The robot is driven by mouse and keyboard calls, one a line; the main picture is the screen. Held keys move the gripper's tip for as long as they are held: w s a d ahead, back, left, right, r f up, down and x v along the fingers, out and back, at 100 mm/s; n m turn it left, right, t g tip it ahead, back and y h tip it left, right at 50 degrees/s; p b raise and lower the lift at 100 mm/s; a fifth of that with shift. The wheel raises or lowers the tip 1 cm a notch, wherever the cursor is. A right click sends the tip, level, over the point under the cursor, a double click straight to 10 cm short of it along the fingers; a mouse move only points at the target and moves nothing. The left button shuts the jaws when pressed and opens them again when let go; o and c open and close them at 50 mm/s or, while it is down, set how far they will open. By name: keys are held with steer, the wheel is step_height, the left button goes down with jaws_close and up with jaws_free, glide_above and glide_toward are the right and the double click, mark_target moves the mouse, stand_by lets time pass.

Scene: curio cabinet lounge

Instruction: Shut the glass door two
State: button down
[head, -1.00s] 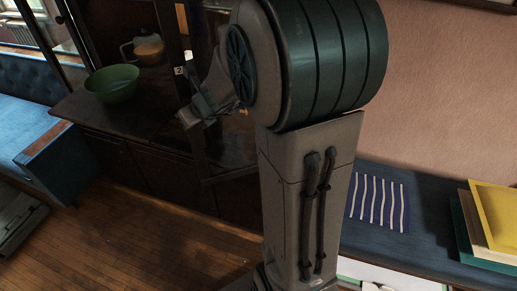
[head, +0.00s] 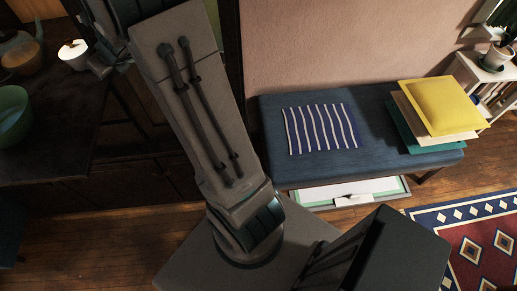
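The dark wood cabinet (head: 130,165) stands at the left, partly cut off by the picture edge. My arm crosses in front of its right part and hides much of it. A dark upright edge (head: 232,60) shows just right of my arm; I cannot tell whether it belongs to a glass door or the cabinet side. No glass pane can be made out clearly. My gripper (head: 103,62) shows only in part at the upper left, near a white pot. Its fingers are too small and dark to read.
On the cabinet ledge are a green bowl (head: 12,115), an amber-filled teapot (head: 22,52) and the white pot (head: 72,54). A blue bench (head: 375,125) with a striped cloth (head: 320,128) and stacked cushions (head: 440,105) stands right. A patterned rug (head: 470,235) lies lower right.

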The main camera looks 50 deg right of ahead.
steer(key=shift+w+d+r, duration=0.1)
steer(key=shift+w+r, duration=0.1)
steer(key=shift+r, duration=0.15)
stand_by(0.5)
steer(key=s+a+r+p, duration=0.5)
steer(key=s+a+r, duration=0.1)
steer(key=s+a, duration=0.2)
steer(key=shift+a+r, duration=0.15)
steer(key=shift+r, duration=0.05)
